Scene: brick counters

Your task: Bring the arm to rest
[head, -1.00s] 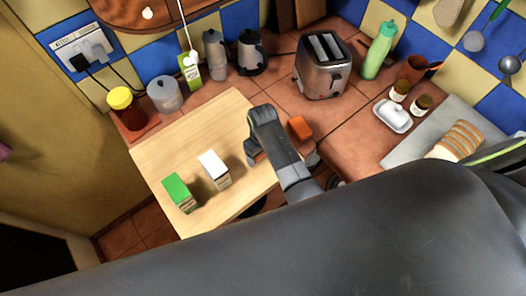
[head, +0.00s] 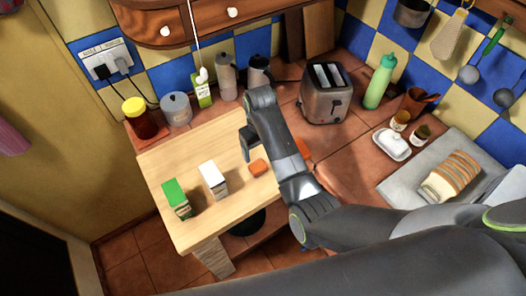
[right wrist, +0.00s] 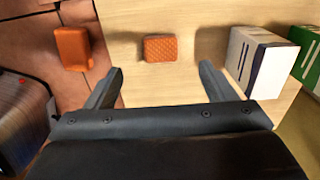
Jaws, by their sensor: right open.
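My right gripper (head: 248,143) is open over the wooden board, with the arm coming up from the lower right. In the right wrist view its two fingers (right wrist: 158,85) stand wide apart with nothing between them. An orange block (head: 258,167) lies on the board just beyond the fingertips; it also shows in the right wrist view (right wrist: 160,48), apart from both fingers. My left gripper is not in view.
A white carton (head: 213,180) and a green carton (head: 177,198) stand on the board (head: 215,226). A second orange piece (right wrist: 72,48) is on the tiles. The toaster (head: 326,95) stands behind. A jar (head: 140,118) stands at the left.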

